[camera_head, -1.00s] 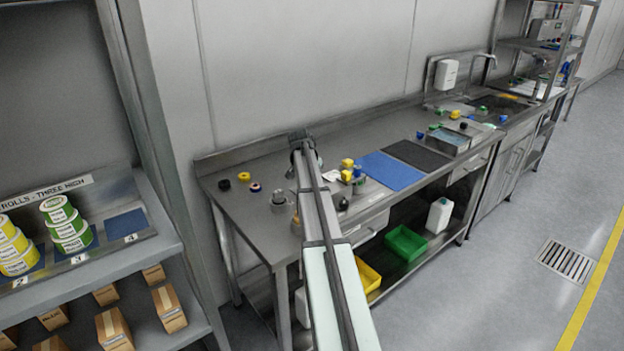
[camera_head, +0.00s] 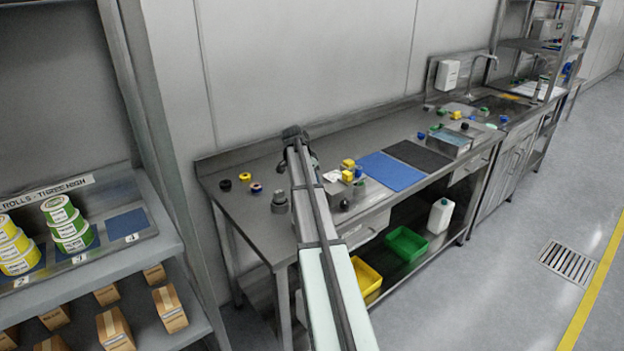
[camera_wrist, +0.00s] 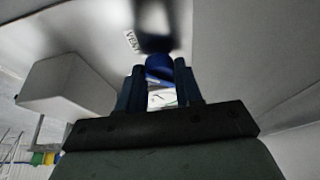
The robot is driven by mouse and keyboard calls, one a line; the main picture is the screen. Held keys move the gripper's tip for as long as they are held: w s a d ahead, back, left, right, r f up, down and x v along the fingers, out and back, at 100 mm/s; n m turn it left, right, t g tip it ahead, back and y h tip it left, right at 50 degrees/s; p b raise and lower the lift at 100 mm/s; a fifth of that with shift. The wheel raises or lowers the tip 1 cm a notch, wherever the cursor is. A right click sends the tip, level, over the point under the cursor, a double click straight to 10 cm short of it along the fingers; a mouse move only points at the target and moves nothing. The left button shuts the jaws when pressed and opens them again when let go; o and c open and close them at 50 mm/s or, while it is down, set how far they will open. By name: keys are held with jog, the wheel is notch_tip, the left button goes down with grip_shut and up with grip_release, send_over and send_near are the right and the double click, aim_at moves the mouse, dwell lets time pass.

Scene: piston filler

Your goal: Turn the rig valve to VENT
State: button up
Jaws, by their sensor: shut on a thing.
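In the wrist view, my gripper (camera_wrist: 159,72) has its two dark fingers on either side of a blue knob-like part (camera_wrist: 158,63), which I take to be the valve handle, and is shut on it. A label reading VENT (camera_wrist: 131,41) is on the pale surface just beyond, up and left of the blue part. A dark, blurred shape lies above the blue part. Any other valve labels and the handle's exact pointing cannot be made out. In the head view, my arm reaches over the steel bench (camera_head: 225,206) and hides the handle and fingertips.
A pale box-shaped block (camera_wrist: 68,87) stands left of my fingers in the wrist view. On the bench are a grey round fitting (camera_head: 277,203), small yellow blocks (camera_head: 347,164), a blue mat (camera_head: 391,171) and a black mat (camera_head: 420,154). A shelf unit (camera_head: 165,240) stands at left.

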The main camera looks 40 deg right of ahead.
jog(key=o, duration=1)
jog(key=shift+o, duration=0.2)
jog(key=shift+r, duration=0.15)
jog(key=v, duration=1.3)
jog(key=shift+r, duration=0.25)
